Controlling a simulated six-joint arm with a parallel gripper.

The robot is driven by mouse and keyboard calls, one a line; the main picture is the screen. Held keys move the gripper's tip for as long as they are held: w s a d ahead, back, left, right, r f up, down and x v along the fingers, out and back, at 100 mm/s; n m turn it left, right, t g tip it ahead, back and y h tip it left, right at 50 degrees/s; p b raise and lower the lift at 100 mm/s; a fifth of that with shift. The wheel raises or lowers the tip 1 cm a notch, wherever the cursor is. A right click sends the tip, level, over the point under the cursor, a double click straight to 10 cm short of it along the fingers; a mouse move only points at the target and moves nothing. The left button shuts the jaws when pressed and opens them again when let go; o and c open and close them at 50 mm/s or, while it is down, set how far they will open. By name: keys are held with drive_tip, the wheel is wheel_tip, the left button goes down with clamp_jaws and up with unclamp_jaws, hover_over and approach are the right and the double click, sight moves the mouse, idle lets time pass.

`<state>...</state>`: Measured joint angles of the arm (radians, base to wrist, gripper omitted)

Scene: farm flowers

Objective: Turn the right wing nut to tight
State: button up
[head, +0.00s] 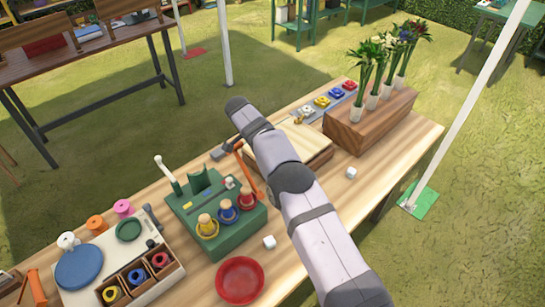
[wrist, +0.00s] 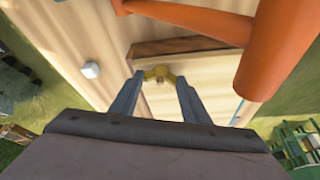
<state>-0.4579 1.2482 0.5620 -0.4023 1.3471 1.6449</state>
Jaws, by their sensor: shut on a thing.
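The wing nut (wrist: 158,73) is brass-yellow and sits at the edge of a pale wooden board, seen in the wrist view. My gripper (wrist: 157,77) is shut on it, with one grey finger on each side. How tight the nut is cannot be told. In the head view the pale board (head: 313,142) lies partly behind my arm, and my fingertips and the held nut are hidden. A small brass-coloured piece (head: 298,117) shows at the board's far edge; I cannot tell clearly what it is.
An orange bar (wrist: 268,50) stands close to my gripper, also seen in the head view (head: 247,168). A wooden flower block (head: 345,132), a green stand (head: 215,245), a red bowl (head: 240,280) and a white cube (head: 351,172) share the table.

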drive_tip(key=shift+w+r+m+p, duration=0.2)
drive_tip(key=shift+r+m+p, duration=0.25)
drive_tip(key=shift+p, duration=0.15)
idle(0.3)
drive_tip(key=o, duration=1)
drive_tip(key=shift+o, duration=0.2)
drive_tip(key=shift+s, duration=0.15)
drive_tip(key=shift+f, duration=0.15)
drive_tip(key=p+v, duration=0.7)
drive_tip(key=shift+r+p, duration=0.2)
drive_tip(key=shift+p, duration=0.15)
